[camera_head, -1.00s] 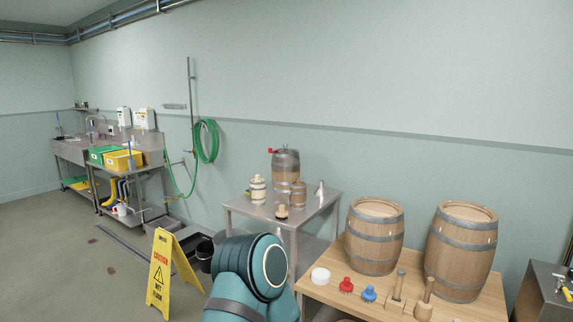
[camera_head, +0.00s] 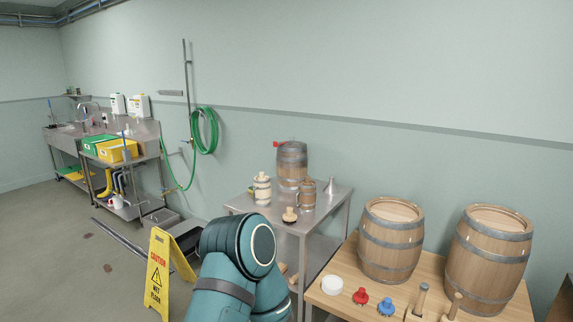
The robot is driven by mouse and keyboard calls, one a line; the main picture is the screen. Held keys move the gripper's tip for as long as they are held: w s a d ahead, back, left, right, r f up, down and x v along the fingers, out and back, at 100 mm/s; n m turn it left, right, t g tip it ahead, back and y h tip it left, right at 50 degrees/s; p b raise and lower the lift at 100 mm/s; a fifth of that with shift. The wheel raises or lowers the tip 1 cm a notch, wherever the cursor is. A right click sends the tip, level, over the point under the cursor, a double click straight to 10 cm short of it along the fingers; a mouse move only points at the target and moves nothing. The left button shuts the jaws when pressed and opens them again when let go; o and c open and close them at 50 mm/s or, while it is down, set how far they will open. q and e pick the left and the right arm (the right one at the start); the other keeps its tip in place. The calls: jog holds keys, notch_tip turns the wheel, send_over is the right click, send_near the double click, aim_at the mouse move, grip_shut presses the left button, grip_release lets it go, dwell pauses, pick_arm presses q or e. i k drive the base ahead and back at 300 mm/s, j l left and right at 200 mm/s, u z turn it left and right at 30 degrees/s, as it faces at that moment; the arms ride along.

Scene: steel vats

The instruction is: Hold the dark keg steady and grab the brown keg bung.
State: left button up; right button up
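The dark keg (camera_head: 292,165) stands upright at the back of a steel table (camera_head: 318,216), with a red fitting at its upper left. A small dark-brown bung (camera_head: 289,217) with a pale wooden knob sits near the table's front edge; I take it for the brown keg bung. A small cream keg (camera_head: 262,192) with a wooden top piece and a wooden mug (camera_head: 307,196) stand between them. Neither gripper is in view. One of my teal arm links shows at the bottom centre, in front of and below the steel table's left side.
A wooden table (camera_head: 320,298) at right carries two large barrels (camera_head: 391,240), a red bung (camera_head: 360,297), a blue bung (camera_head: 386,308) and a white round piece (camera_head: 332,285). A funnel (camera_head: 331,187) stands on the steel table. A yellow wet-floor sign (camera_head: 158,277) stands at left.

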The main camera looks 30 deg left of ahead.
aim_at(307, 183)
jog(key=i+j+u, duration=0.1)
jog(key=i+j, duration=0.6)
jog(key=j, duration=0.2)
jog(key=i+j+u, duration=0.1)
jog(key=i+j, duration=0.6)
jog(key=j, duration=0.15)
